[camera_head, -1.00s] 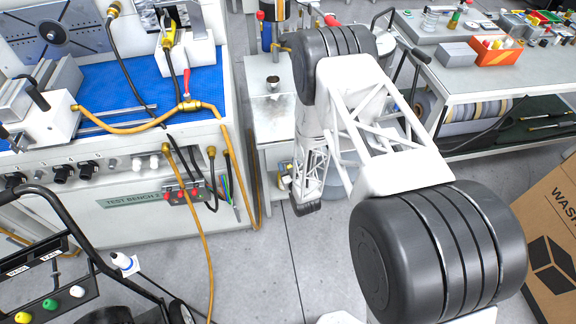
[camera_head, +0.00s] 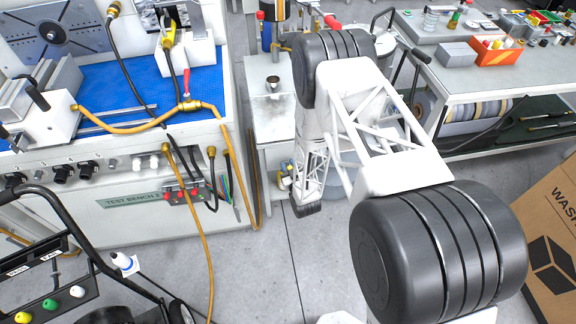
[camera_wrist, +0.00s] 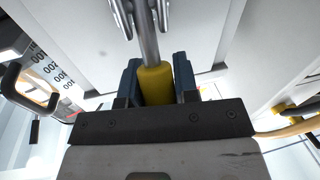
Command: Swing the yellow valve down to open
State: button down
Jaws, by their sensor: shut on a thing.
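In the wrist view, my gripper (camera_wrist: 157,76) has its two dark blue fingers on either side of a yellow sleeve, the yellow valve handle (camera_wrist: 157,90), and is shut on it. The sleeve sits on a metal rod that runs away up the picture, beside a second metal part. The valve's body is not clear in this view. In the head view, my arm's lower link hangs between the two benches. My fingers and the held handle cannot be made out there.
A test bench (camera_head: 215,175) with orange and black hoses (camera_head: 208,260) stands left of my arm. A small grey stand (camera_head: 270,120) is behind it. A bench with an orange bin (camera_head: 497,50) and a cardboard box (camera_head: 550,230) are at right. Clear grey floor (camera_head: 270,270) lies in front.

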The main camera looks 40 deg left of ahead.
jog(key=shift+s+d+f+n+t+y, duration=0.2)
jog(key=shift+s+d+t+y, duration=0.2)
jog(key=shift+y, duration=0.4)
jog(key=shift+s+d+f+n+t+y, duration=0.25)
jog(key=shift+t+y, duration=0.25)
jog(key=shift+y, duration=0.3)
jog(key=shift+s+d+y, duration=0.2)
jog(key=shift+s+y, duration=0.05)
jog(key=shift+y, duration=0.35)
jog(key=shift+s+d+f+n+t+y, duration=0.25)
jog(key=shift+d+f+n+t+y, duration=0.15)
jog(key=shift+y, duration=0.4)
jog(key=shift+a, duration=0.1)
jog(key=c, duration=0.9)
grip_release()
jog(key=shift+r, duration=0.1)
jog(key=shift+o, duration=0.2)
jog(key=v, duration=0.7)
